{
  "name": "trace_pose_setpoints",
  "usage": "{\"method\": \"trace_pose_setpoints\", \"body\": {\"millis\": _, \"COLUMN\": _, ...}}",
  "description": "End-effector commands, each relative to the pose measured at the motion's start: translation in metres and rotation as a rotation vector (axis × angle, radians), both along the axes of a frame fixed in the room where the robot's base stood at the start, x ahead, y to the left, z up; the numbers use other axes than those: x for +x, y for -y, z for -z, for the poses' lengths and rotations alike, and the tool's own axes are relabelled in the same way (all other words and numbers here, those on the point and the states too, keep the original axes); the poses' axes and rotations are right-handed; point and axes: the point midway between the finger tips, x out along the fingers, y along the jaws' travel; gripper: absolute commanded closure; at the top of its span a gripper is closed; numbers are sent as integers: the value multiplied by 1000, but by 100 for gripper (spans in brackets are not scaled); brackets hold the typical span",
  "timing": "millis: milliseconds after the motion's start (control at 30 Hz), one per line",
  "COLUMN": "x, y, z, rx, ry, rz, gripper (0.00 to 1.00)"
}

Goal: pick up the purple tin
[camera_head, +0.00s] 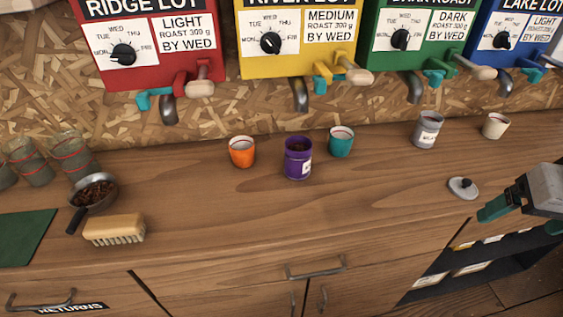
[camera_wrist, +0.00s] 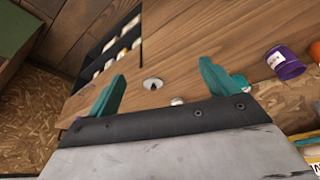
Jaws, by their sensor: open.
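The purple tin (camera_head: 298,158) stands upright on the wooden counter, near the middle of the head view. It has a white label and its open top shows dark contents. It also shows in the wrist view (camera_wrist: 287,63) at the right, outside the fingers. My gripper (camera_wrist: 160,88) is open and empty, with two teal fingers spread apart. In the head view my gripper (camera_head: 518,212) is at the right edge, well to the right of the tin and apart from it.
An orange cup (camera_head: 242,152) and a teal cup (camera_head: 341,142) flank the tin. A grey tin (camera_head: 427,130), a cream cup (camera_head: 495,126) and a knobbed lid (camera_head: 463,188) are right. A brush (camera_head: 114,230) and scoop (camera_head: 94,193) lie left. Dispensers (camera_head: 300,40) hang behind. Counter in front is clear.

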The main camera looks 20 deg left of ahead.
Motion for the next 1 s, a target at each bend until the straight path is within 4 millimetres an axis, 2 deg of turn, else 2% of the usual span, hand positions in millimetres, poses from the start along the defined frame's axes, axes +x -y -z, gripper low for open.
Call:
{"method": "trace_pose_setpoints", "body": {"millis": 33, "x": 27, "y": -23, "z": 11, "rx": 13, "ry": 49, "rz": -56, "gripper": 14}}
{"method": "trace_pose_setpoints", "body": {"millis": 100, "x": 62, "y": -57, "z": 21, "rx": 39, "ry": 148, "rz": -126, "gripper": 14}}
{"method": "trace_pose_setpoints", "body": {"millis": 167, "x": 88, "y": -90, "z": 30, "rx": 66, "ry": 233, "rz": -183, "gripper": 14}}
{"method": "trace_pose_setpoints", "body": {"millis": 233, "x": 112, "y": -131, "z": 41, "rx": 104, "ry": 329, "rz": -248, "gripper": 14}}
{"method": "trace_pose_setpoints", "body": {"millis": 300, "x": 129, "y": -174, "z": 52, "rx": 149, "ry": 424, "rz": -309, "gripper": 14}}
{"method": "trace_pose_setpoints", "body": {"millis": 367, "x": 138, "y": -210, "z": 62, "rx": 185, "ry": 505, "rz": -356, "gripper": 14}}
{"method": "trace_pose_setpoints", "body": {"millis": 400, "x": 141, "y": -234, "z": 69, "rx": 211, "ry": 556, "rz": -388, "gripper": 14}}
{"method": "trace_pose_setpoints", "body": {"millis": 533, "x": 139, "y": -300, "z": 86, "rx": 298, "ry": 703, "rz": -471, "gripper": 14}}
{"method": "trace_pose_setpoints", "body": {"millis": 600, "x": 133, "y": -324, "z": 92, "rx": 336, "ry": 761, "rz": -502, "gripper": 14}}
{"method": "trace_pose_setpoints", "body": {"millis": 700, "x": 127, "y": -346, "z": 98, "rx": 374, "ry": 818, "rz": -529, "gripper": 14}}
{"method": "trace_pose_setpoints", "body": {"millis": 833, "x": 122, "y": -359, "z": 101, "rx": 399, "ry": 856, "rz": -544, "gripper": 14}}
{"method": "trace_pose_setpoints", "body": {"millis": 1000, "x": 133, "y": -372, "z": 105, "rx": 406, "ry": 866, "rz": -546, "gripper": 14}}
